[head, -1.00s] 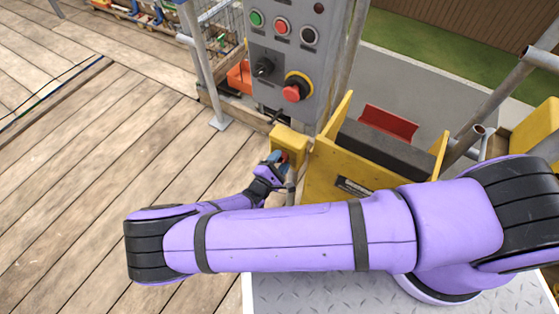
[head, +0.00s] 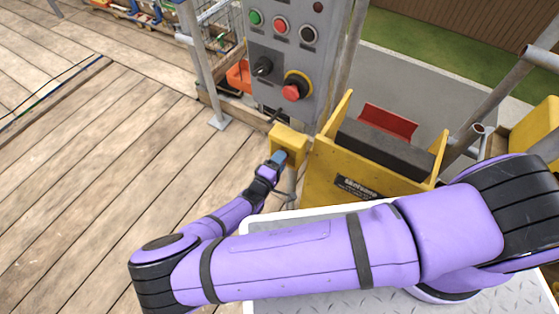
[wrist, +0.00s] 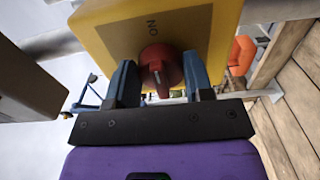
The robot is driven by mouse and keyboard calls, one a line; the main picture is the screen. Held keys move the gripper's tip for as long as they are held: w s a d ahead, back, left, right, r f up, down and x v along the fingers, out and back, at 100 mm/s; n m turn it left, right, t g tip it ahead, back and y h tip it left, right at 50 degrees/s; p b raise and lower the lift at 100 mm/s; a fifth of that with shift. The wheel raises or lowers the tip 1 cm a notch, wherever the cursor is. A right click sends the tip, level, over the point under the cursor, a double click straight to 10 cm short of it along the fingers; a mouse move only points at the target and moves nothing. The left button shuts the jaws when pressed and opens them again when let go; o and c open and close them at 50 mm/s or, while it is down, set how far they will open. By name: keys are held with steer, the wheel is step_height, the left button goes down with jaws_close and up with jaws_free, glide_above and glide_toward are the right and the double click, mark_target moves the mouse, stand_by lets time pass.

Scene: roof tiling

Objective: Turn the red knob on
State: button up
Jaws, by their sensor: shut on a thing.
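The red knob (wrist: 160,68) is on the face of a yellow box, between my two blue fingers in the wrist view. My gripper (wrist: 160,77) is shut on it, one finger on each side. In the head view, my gripper (head: 277,160) is at the near side of the yellow box (head: 289,140), and the knob is hidden there.
A grey control panel (head: 285,75) with several buttons, a black switch and a red mushroom button stands behind the box. A yellow hopper (head: 350,170) with a red piece (head: 388,123) is to the right. Wooden decking (head: 100,170) is clear on the left.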

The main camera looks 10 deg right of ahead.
stand_by(0.4)
steer(key=o, duration=0.9)
steer(key=shift+a, duration=0.1)
steer(key=v, duration=1)
steer(key=shift+s+a, duration=0.2)
steer(key=shift+s, duration=0.1)
